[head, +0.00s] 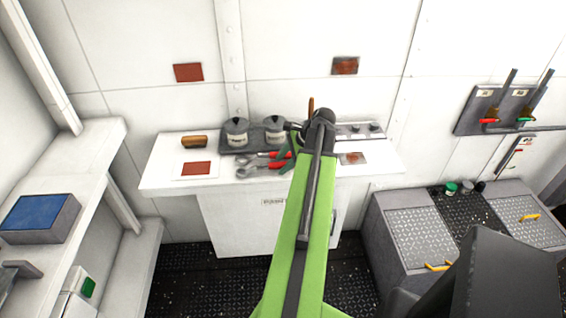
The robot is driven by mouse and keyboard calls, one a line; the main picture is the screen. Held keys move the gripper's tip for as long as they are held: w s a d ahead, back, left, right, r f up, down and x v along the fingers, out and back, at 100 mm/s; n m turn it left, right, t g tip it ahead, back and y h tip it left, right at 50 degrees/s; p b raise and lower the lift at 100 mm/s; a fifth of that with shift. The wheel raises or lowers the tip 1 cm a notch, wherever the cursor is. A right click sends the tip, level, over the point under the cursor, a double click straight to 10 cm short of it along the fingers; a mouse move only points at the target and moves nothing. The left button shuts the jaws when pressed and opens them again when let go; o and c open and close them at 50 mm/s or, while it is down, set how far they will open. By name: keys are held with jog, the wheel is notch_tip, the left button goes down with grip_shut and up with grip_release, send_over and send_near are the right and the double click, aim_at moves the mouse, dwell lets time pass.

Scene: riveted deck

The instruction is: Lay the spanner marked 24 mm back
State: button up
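Several hand tools lie on the white bench (160,180) in the head view, just left of my arm. A grey metal spanner (246,170) lies at the left of this group. Next to it are red-handled tools (281,155) and a green-handled one (287,167). No size marking is readable, so I cannot tell which piece is the 24 mm spanner. My gripper (297,128) is above the back of the bench, by the right pot. My wrist and arm partly hide it, and its fingers are too small to read. My arm also covers part of the bench.
Two lidded grey pots (236,132) stand on a dark tray at the back. A wooden-backed brush (194,141) and reddish-brown plates (196,168) are nearby. A knobbed panel (358,130) is at the right. Grey lockers (418,235) stand right; a blue-topped box (40,217) sits on the left shelf.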

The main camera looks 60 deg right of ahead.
jog(key=p+v, duration=1.4)
jog(key=v, duration=0.3)
jog(key=shift+s+p, duration=0.15)
jog(key=shift+p, duration=0.25)
jog(key=shift+d+r, duration=0.1)
